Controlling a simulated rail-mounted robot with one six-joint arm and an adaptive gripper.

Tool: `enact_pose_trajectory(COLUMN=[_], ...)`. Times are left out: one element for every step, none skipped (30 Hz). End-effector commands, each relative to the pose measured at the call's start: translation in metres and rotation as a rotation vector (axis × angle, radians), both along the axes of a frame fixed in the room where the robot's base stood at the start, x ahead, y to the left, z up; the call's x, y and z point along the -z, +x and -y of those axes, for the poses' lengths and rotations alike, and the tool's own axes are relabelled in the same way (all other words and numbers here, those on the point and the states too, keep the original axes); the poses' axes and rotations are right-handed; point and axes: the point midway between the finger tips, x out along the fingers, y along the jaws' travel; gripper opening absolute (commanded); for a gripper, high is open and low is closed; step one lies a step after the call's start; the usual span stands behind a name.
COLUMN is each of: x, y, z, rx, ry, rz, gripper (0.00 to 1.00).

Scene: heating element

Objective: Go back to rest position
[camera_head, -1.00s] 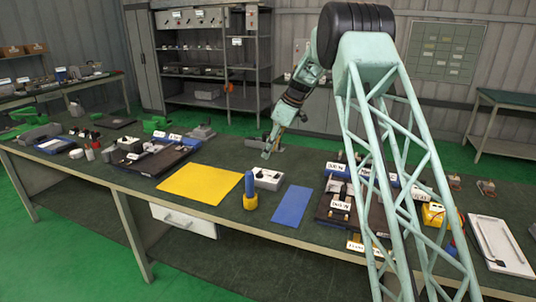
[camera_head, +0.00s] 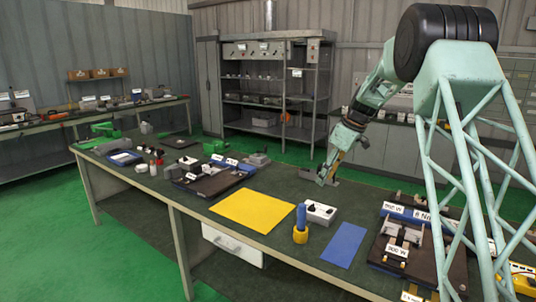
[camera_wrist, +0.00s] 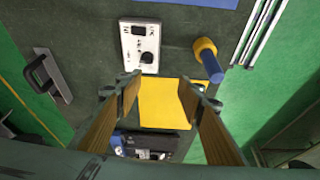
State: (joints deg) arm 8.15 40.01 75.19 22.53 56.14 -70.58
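My gripper (camera_head: 326,178) is above the far edge of the long workbench (camera_head: 185,203), at the end of my pale green arm. In the wrist view my gripper (camera_wrist: 158,88) has its two fingers wide apart with nothing between them; it is open and empty. Below the fingers lie a yellow mat (camera_wrist: 165,108) and a white control box (camera_wrist: 139,45) with a black knob. A blue and yellow cylindrical tool (camera_wrist: 208,60) stands to the right of the box in that view.
A blue mat (camera_head: 344,244) lies beside the control box. Dark fixture trays (camera_head: 218,181) rest on the bench to the left, and more fixtures (camera_head: 398,250) sit near my arm's lattice link. Shelving (camera_head: 275,88) stands behind. Green floor (camera_head: 50,225) is clear at left.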

Motion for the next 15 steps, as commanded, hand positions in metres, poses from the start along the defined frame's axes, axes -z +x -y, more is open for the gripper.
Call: enact_pose_trajectory(x=[-0.009, -0.014, -0.020, -0.024, -0.029, -0.034, -0.039, -0.043, -0.048, -0.053, -0.057, -0.062, -0.066, -0.070, -0.075], y=[-0.007, -0.012, -0.018, -0.022, -0.027, -0.033, -0.037, -0.042, -0.048, -0.053, -0.058, -0.064, -0.069, -0.074, -0.080], z=[-0.002, -0.002, -0.003, -0.004, -0.005, -0.006, -0.007, -0.008, -0.009, -0.010, -0.010, -0.011, -0.012, -0.013, -0.014], rx=[0.010, 0.016, 0.025, 0.032, 0.039, 0.047, 0.055, 0.061, 0.070, 0.077, 0.083, 0.091, 0.099, 0.105, 0.114], ry=[-0.002, -0.003, -0.005, -0.005, -0.007, -0.008, -0.008, -0.008, -0.010, -0.011, -0.012, -0.013, -0.014, -0.015, -0.016], rz=[-0.001, -0.003, -0.006, -0.007, -0.008, -0.010, -0.012, -0.013, -0.016, -0.017, -0.017, -0.020, -0.021, -0.022, -0.025], gripper=[0.35, 0.35, 0.35, 0.35, 0.35, 0.35, 0.35, 0.35, 0.35, 0.35, 0.35, 0.35, 0.35, 0.35, 0.35])
